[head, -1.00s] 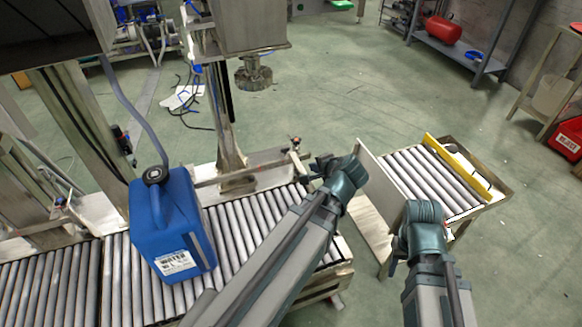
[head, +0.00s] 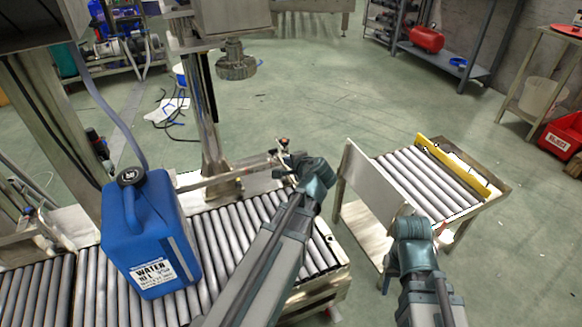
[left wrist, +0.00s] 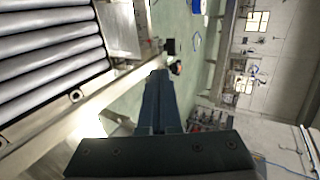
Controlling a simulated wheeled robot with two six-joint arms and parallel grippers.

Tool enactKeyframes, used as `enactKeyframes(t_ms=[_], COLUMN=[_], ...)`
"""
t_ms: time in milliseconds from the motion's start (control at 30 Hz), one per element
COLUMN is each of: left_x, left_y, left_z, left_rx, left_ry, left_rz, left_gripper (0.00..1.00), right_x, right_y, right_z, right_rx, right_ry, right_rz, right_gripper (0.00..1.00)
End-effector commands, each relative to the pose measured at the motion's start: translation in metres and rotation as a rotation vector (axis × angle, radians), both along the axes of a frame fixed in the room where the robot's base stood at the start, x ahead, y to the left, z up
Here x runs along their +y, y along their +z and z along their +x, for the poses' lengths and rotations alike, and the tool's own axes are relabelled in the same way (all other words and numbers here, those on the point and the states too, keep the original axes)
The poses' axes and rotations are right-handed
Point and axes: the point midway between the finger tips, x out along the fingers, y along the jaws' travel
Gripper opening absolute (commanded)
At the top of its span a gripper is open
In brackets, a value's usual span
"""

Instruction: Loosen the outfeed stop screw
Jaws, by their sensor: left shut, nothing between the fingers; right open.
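A small dark knob with a reddish part (head: 282,144), which looks like the stop screw, is on the rail fittings at the far edge of the roller conveyor (head: 262,215). A dark and red knob (left wrist: 176,68) also shows in the left wrist view, just past the fingertips. My left gripper (head: 286,160) is shut and empty close to the knob; I cannot tell if they touch. In the left wrist view its fingers (left wrist: 160,74) are together. My right gripper (head: 408,211) is beside the small roller table, its fingers mostly hidden by its wrist.
A blue water canister (head: 150,235) with a hose stands on the conveyor to the left. An upright pale plate (head: 378,190) stands at the near side of the small roller table (head: 432,178) with a yellow bar (head: 452,166). Floor lies between conveyor and table.

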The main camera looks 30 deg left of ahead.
Motion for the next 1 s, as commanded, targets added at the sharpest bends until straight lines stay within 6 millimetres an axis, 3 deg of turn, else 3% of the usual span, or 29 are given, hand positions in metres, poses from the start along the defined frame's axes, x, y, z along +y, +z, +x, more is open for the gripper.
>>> enactKeyframes(t_ms=[33, 233, 400, 633, 1000], left_x=[0.008, 0.034, 0.051, 0.062, 0.062], left_y=[-0.012, -0.03, -0.024, -0.024, -0.024], left_z=[0.01, 0.031, 0.045, 0.053, 0.053], left_rx=[0.0, 0.0, -0.001, 0.001, 0.0], left_ry=[0.001, 0.001, 0.0, 0.0, -0.001], left_rz=[0.0, 0.0, -0.001, -0.001, -0.001], left_gripper=[0.0, 0.0, 0.0, 0.0, 0.0], right_x=[0.0, 0.001, 0.001, 0.001, 0.001], right_y=[-0.012, -0.03, -0.024, -0.024, -0.024], right_z=[0.0, 0.0, 0.0, 0.0, 0.0], right_rx=[0.0, 0.0, 0.0, 0.0, 0.0], right_ry=[0.001, 0.005, 0.005, 0.005, 0.005], right_rz=[0.001, 0.004, 0.004, 0.004, 0.004], right_gripper=[0.5, 0.5, 0.5, 0.5, 0.5])
